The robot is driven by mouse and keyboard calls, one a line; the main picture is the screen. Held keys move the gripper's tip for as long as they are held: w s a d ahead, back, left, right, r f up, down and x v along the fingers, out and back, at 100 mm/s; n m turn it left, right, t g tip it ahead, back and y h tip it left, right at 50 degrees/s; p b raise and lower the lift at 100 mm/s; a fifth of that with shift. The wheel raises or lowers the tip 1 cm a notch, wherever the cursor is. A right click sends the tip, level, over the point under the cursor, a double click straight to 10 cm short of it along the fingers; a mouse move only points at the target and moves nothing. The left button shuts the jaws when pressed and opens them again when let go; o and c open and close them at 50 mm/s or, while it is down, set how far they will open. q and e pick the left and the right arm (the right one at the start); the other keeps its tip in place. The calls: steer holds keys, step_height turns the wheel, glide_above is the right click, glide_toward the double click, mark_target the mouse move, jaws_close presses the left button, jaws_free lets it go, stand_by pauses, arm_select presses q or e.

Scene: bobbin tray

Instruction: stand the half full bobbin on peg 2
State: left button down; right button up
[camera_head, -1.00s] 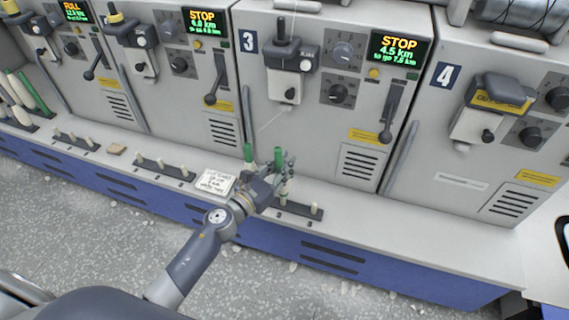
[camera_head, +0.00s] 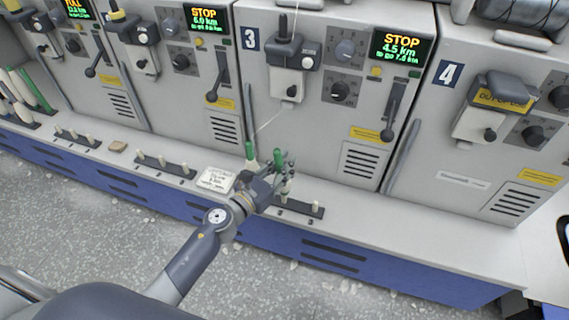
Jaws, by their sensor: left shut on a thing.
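My left gripper (camera_head: 280,172) is shut on a green-topped bobbin (camera_head: 278,156), held roughly upright at the front ledge below machine 3. The fingers hide most of its body, so I cannot tell how full it is. A dark peg rail (camera_head: 300,206) with pale pegs lies under and to the right of the gripper; the hand covers its left end. I cannot tell whether the held bobbin touches a peg. Another green-topped bobbin (camera_head: 250,153) stands just left of and behind the gripper. My right gripper is not in view.
Further left are more peg rails (camera_head: 164,166) and a small tan block (camera_head: 117,147). Machine 3's front panel (camera_head: 310,140) rises close behind. The ledge (camera_head: 420,227) to the right is clear.

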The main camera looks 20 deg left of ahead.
mark_target(284, 190)
arm_select(q)
steer(key=shift+s+f+g+p, duration=0.15)
steer(key=shift+s+f+p, duration=0.05)
steer(key=shift+f, duration=0.35)
steer(key=shift+s+f+g+p, duration=0.15)
steer(key=shift+s+f, duration=0.05)
steer(key=shift+f, duration=0.35)
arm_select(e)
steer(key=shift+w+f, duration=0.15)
arm_select(q)
steer(key=shift+w, duration=0.1)
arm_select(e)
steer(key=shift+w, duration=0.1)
arm_select(q)
steer(key=shift+w+r, duration=0.1)
steer(key=shift+r, duration=0.05)
steer(key=shift+w+r+p, duration=0.1)
steer(key=shift+r+p, duration=0.3)
steer(key=shift+r, duration=0.1)
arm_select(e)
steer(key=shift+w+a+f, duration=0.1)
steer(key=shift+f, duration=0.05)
arm_select(q)
steer(key=shift+r, duration=0.1)
steer(key=shift+a, duration=0.1)
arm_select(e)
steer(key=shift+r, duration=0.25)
